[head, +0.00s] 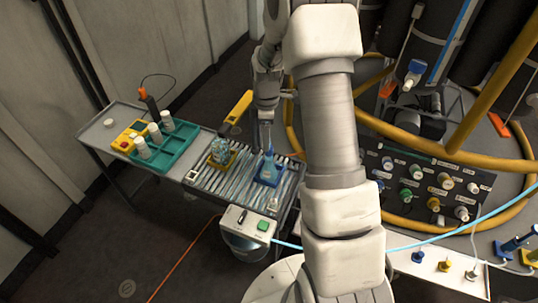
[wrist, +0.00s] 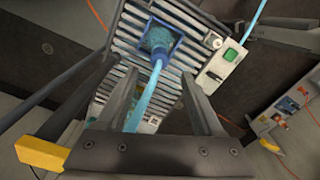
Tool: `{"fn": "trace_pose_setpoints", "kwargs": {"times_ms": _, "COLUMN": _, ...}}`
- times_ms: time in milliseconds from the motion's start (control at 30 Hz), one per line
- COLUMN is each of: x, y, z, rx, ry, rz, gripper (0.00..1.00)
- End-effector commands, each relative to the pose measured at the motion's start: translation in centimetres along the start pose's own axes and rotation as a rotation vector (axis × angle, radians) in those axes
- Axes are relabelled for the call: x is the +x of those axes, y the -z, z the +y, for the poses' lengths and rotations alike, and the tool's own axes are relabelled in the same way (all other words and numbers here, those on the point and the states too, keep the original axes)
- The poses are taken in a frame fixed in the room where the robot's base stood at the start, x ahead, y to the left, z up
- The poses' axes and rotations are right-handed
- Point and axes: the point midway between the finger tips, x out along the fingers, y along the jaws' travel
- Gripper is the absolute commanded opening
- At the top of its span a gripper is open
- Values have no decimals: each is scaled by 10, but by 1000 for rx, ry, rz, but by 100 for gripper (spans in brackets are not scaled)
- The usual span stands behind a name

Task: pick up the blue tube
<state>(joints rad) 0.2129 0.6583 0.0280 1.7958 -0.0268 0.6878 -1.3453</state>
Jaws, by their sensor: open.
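The blue tube (head: 268,170) stands in a square blue holder (head: 260,181) on a slatted rack. It has a wide lower part and a thin light-blue stem rising towards my gripper (head: 265,124), which is above it. In the wrist view, the tube's stem (wrist: 149,88) runs from the holder (wrist: 174,48) towards the jaws. My gripper (wrist: 160,80) is open, with one finger on each side of the stem. No contact with the fingers is visible.
A second, teal-filled vessel (head: 221,153) stands in a yellow holder to the left. A green rack (head: 172,150) with white-capped bottles is further left. A white box with a green button (head: 249,225) is at the front edge. A connector panel (head: 425,185) stands right.

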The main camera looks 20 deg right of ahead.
Motion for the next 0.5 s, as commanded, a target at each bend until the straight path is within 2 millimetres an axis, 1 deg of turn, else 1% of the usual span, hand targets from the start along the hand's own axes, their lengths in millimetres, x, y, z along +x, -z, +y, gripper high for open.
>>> {"fn": "trace_pose_setpoints", "kwargs": {"times_ms": 167, "x": 8, "y": -1, "z": 0, "rx": 0, "ry": 1, "rz": 0, "gripper": 68}}
{"fn": "trace_pose_setpoints", "kwargs": {"times_ms": 233, "x": 15, "y": -2, "z": 0, "rx": 1, "ry": 2, "rz": 0, "gripper": 68}}
{"fn": "trace_pose_setpoints", "kwargs": {"times_ms": 400, "x": 40, "y": -8, "z": 1, "rx": 1, "ry": 3, "rz": -2, "gripper": 68}}
{"fn": "trace_pose_setpoints", "kwargs": {"times_ms": 500, "x": 53, "y": -7, "z": 1, "rx": 0, "ry": 2, "rz": -1, "gripper": 68}}
